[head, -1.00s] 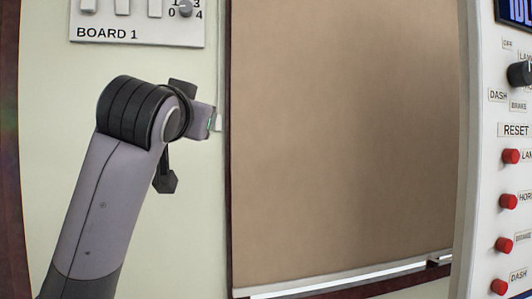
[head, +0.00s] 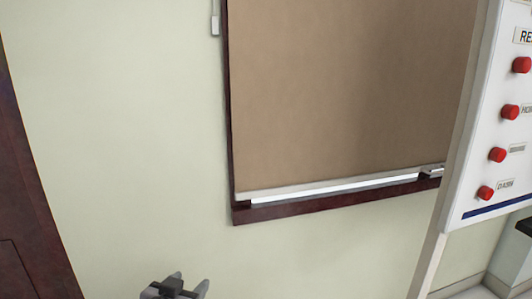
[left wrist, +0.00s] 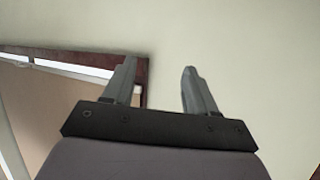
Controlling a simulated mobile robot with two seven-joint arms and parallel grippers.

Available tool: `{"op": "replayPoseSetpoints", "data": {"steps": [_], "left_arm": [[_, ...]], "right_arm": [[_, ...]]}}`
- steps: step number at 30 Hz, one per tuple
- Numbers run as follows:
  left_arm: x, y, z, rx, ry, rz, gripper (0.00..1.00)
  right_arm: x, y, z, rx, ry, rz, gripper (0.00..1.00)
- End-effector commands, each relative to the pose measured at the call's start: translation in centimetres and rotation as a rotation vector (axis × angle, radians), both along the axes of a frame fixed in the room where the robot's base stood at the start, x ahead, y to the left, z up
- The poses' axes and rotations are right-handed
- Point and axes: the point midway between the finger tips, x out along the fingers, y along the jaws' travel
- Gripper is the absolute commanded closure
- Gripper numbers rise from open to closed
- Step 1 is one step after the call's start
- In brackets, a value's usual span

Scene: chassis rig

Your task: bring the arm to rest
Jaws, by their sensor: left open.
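My left gripper (head: 177,289) shows at the bottom edge of the head view, low in front of the pale wall, with most of the arm out of frame. In the left wrist view its two fingers (left wrist: 157,76) stand apart with nothing between them, and plain wall lies behind the gap. The left finger overlaps the dark frame corner of the brown board in that view. My right gripper is not in view.
A brown board (head: 340,90) in a dark red frame hangs on the wall. A white panel (head: 475,160) with several red buttons stands at the right. A dark red upright (head: 30,200) is at the left edge.

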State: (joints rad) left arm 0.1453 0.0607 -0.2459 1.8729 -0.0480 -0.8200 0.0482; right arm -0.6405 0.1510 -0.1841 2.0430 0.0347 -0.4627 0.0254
Motion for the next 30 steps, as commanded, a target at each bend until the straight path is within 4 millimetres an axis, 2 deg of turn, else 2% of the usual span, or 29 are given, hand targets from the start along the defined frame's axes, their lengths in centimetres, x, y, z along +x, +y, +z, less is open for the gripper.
{"op": "replayPoseSetpoints", "data": {"steps": [1, 3, 9, 12, 18, 21, 22, 23, 30], "left_arm": [[-1.8, 0.3, -2.4, -0.006, 0.031, -0.002, 0.43], [-4.1, 0.6, -5.1, -0.015, 0.064, -0.005, 0.43], [-11.5, 1.4, -11.4, -0.042, 0.153, -0.011, 0.43], [-15.1, 1.8, -13.6, -0.053, 0.192, -0.012, 0.43], [-21.4, 2.4, -16.5, -0.072, 0.258, -0.013, 0.43], [-24.4, 2.7, -17.4, -0.08, 0.289, -0.013, 0.43], [-23.9, 2.7, -15.8, -0.08, 0.277, -0.012, 0.43], [-23.8, 2.7, -15.0, -0.077, 0.275, -0.011, 0.43], [-24.0, 3.2, -10.8, -0.063, 0.272, -0.004, 0.43]], "right_arm": [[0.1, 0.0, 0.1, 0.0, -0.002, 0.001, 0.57], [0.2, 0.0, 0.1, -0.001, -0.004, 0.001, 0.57], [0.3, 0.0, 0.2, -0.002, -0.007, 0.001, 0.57], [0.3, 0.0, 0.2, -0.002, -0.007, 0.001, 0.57], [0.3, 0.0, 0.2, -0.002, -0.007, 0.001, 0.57], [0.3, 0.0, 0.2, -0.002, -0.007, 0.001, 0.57], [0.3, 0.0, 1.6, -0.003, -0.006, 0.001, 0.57], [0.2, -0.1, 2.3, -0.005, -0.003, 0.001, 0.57], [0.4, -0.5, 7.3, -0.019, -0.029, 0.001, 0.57]]}}
